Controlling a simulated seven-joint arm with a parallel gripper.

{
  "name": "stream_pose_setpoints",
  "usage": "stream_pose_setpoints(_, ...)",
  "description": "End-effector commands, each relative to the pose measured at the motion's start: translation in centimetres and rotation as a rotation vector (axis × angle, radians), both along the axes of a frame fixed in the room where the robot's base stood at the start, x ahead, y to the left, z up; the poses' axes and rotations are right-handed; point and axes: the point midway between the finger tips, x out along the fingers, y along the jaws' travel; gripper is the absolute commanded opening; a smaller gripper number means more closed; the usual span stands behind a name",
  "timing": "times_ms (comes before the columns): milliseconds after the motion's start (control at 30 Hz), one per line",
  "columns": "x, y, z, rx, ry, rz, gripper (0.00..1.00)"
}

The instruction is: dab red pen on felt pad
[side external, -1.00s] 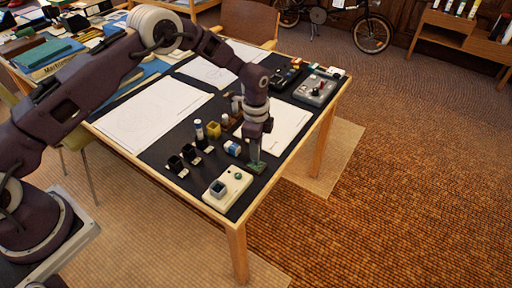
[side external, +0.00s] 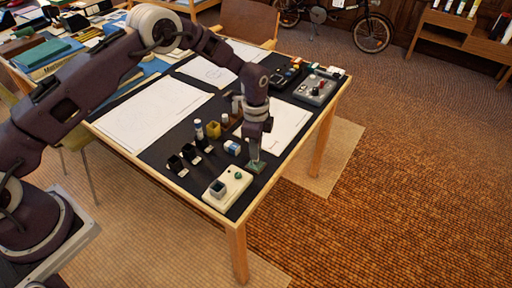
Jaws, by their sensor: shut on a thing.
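My gripper (side external: 254,155) points down near the front right edge of the dark-topped drafting table. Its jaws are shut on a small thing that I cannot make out. No red pen shows clearly; the thing between the fingers is too small and partly hidden. A small dark green flat patch (side external: 257,168), which may be the felt pad, lies on the table just under the fingertips. I cannot tell whether the held thing touches it.
A pale box with a square well (side external: 229,189) stands at the front corner. A blue-and-white block (side external: 232,147), a yellow cup (side external: 213,130) and small black holders (side external: 178,165) stand to the left. White sheets (side external: 155,112) lie behind. A grey device (side external: 315,90) sits at the far right.

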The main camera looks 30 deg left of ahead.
Motion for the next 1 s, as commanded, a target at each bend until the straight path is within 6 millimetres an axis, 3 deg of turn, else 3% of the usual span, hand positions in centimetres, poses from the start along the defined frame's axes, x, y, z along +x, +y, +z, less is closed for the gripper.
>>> stream_pose_setpoints(200, 0.07, 0.0, 1.09, 0.0, -0.002, 0.0, 0.0)
stream_pose_setpoints(1000, 0.07, -0.01, 0.47, -0.001, -0.001, 0.001, 0.0)
